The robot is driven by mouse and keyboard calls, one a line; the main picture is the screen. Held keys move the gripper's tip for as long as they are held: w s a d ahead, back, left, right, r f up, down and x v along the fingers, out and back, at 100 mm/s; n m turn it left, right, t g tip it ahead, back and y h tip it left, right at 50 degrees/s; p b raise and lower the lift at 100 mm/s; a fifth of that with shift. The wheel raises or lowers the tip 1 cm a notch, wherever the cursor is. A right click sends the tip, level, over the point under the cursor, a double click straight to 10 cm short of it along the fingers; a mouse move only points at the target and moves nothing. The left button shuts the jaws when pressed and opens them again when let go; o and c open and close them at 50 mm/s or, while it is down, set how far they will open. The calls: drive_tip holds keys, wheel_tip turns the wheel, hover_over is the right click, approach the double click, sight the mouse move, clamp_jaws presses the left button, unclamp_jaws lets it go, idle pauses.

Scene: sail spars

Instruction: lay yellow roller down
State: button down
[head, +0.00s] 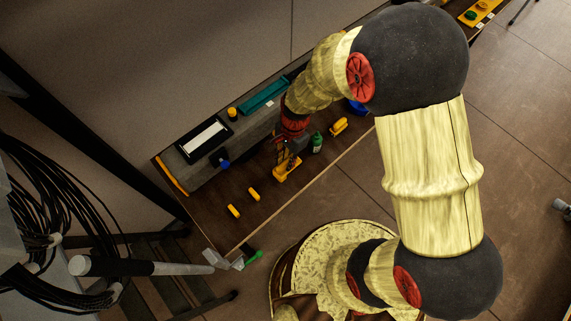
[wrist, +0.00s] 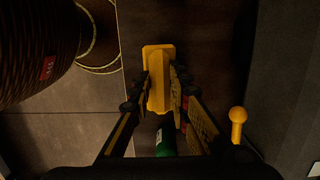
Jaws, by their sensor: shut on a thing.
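The yellow roller (wrist: 157,63) is between the fingers of my gripper (wrist: 161,85) in the wrist view, its wide end pointing away from the wrist. My gripper is shut on it. In the head view the roller (head: 287,170) shows at the tip of my gripper (head: 286,154), over the dark brown bench (head: 215,185). I cannot tell whether it touches the bench top. The fingers hide part of it.
A green bottle (head: 316,142) and another yellow object (head: 339,126) stand close to the right. Two small yellow pieces (head: 253,194) (head: 234,211) lie to the left. A grey raised ledge (head: 190,172) with trays runs along the back. The bench front edge is near.

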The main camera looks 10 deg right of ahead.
drive_tip(key=shift+w+f, duration=0.25)
drive_tip(key=shift+f, duration=0.1)
drive_tip(key=shift+w+f+b, duration=0.2)
drive_tip(key=shift+f+b, duration=0.45)
drive_tip(key=shift+f, duration=0.95)
drive_tip(key=shift+f, duration=0.1)
drive_tip(key=c, duration=1.7)
unclamp_jaws()
drive_tip(key=r+p, duration=0.1)
drive_tip(key=r, duration=0.3)
drive_tip(key=d+r+p, duration=0.1)
drive_tip(key=r, duration=0.3)
drive_tip(key=w+r+p, duration=0.1)
drive_tip(key=r, duration=0.3)
drive_tip(key=shift+d+r, duration=0.15)
drive_tip(key=shift+d, duration=0.05)
